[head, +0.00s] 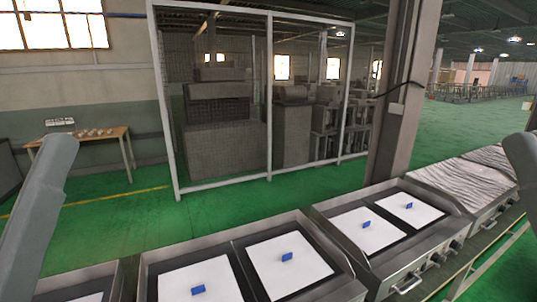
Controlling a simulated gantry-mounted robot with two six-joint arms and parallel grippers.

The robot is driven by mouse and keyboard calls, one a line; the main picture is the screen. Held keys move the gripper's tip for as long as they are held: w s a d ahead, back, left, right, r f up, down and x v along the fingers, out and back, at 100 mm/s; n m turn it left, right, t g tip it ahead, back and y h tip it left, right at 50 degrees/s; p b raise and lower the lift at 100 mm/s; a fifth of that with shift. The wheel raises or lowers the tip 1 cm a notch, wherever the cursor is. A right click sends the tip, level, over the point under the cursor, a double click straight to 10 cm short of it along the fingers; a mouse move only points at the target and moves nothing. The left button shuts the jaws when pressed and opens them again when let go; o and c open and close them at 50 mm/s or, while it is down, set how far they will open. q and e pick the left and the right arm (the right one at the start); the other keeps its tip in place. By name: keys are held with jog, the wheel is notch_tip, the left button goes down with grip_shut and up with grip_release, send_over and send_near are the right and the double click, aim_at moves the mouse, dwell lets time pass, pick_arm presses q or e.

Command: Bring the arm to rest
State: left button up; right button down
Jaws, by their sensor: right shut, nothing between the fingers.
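My left arm (40,200) shows as a grey link at the left edge. My right arm (522,165) shows as a grey link at the right edge. Neither arm's fingers show in the head view, so both grippers are out of the picture. No object is seen in contact with either arm.
A row of metal stations holds white sheets with small blue blocks, such as one block (287,257) on a white sheet (300,277). A silvery covered station (465,185) stands to the right. Behind are a fenced cage (268,100), a pillar (400,100) and a wooden table (105,135). Green floor lies between.

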notch_tip(320, 180, up, 28)
jog(key=p, duration=2.5)
